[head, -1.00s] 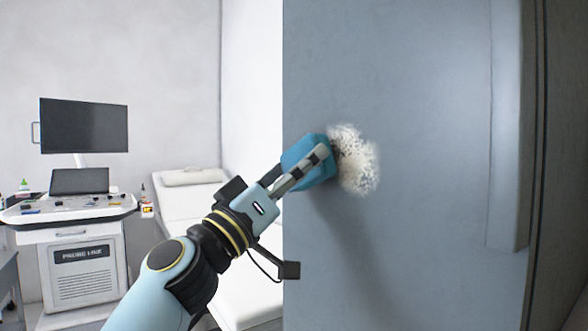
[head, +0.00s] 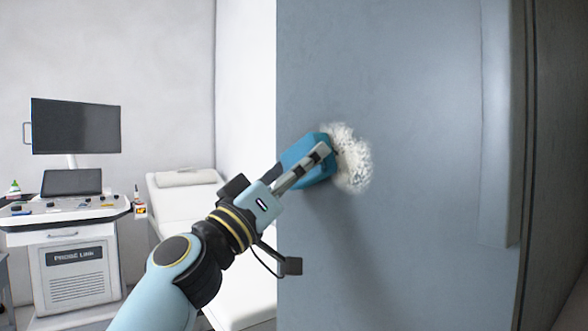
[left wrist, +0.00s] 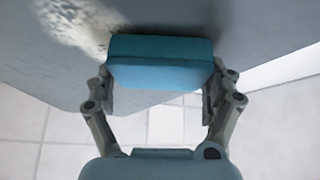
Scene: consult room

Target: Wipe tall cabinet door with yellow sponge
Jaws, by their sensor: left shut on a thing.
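The tall cabinet door (head: 420,150) is a flat blue-grey panel filling the right of the head view. A speckled whitish smudge (head: 352,165) is on it and also shows at the upper left of the left wrist view (left wrist: 75,25). My left gripper (head: 322,155) is shut on a sponge (head: 300,152), which looks blue, not yellow. The wrist view shows the sponge (left wrist: 160,62) between both fingers, its far face against or very close to the door. The sponge overlaps the smudge's left edge in the head view. My right gripper is not in view.
A cart with a monitor (head: 75,125) and laptop stands at the left. A white exam couch (head: 180,215) is behind my left arm. A vertical raised strip (head: 497,130) runs along the door's right side.

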